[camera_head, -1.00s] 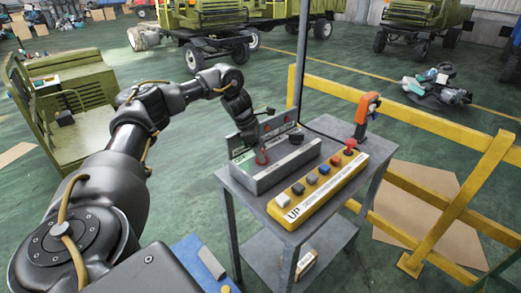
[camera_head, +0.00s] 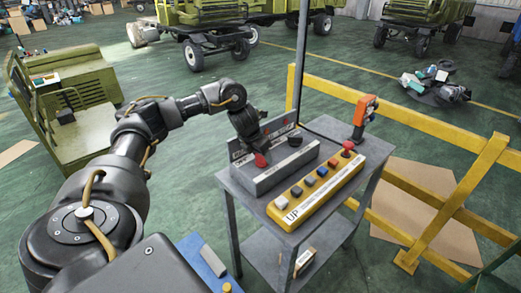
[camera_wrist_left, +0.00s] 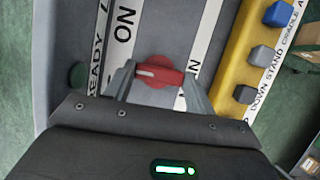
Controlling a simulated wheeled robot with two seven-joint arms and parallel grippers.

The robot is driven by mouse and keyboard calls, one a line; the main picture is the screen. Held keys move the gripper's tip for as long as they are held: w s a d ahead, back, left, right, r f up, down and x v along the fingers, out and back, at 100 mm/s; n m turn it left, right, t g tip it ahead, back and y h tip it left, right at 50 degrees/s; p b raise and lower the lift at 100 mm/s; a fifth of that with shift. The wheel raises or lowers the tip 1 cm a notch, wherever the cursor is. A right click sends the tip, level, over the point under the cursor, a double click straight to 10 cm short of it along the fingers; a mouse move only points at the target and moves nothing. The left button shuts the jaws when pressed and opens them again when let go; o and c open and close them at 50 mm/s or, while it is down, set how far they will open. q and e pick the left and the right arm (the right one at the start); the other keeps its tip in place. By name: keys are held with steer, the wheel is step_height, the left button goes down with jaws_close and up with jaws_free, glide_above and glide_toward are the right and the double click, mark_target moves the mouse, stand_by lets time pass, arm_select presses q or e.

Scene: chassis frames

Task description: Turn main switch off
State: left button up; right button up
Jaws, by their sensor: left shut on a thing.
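The main switch is a red rotary knob (camera_head: 261,160) on a grey control box (camera_head: 280,176) on a metal cart. My left gripper (camera_head: 257,151) reaches down to the box from above. Its fingers (camera_wrist_left: 158,86) are shut on the knob. The hand hides part of the box's back label panel in the head view. My right gripper is not in view.
A yellow button panel (camera_head: 318,193) with several buttons and a red knob stands beside the box. An orange-handled device (camera_head: 364,113) is at the cart's back corner. A thin pole (camera_head: 301,60) rises behind, and a yellow railing (camera_head: 450,205) runs along the right.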

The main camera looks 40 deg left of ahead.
arm_select(q)
steer(key=n+p, duration=0.1)
steer(key=n+y+p, duration=0.1)
steer(key=n+p, duration=0.1)
steer(key=n+y+p, duration=0.1)
steer(key=n+p, duration=0.1)
steer(key=shift+d+r, duration=0.15)
steer(key=shift+r, duration=0.15)
steer(key=shift+w+f+n+g+y+p, duration=0.15)
steer(key=shift+n+g+y+p, duration=0.4)
steer(key=shift+n+p, duration=1.1)
steer(key=shift+f, duration=0.1)
steer(key=o, duration=1)
steer(key=shift+p+v, duration=1.7)
steer(key=shift+v, duration=3.65)
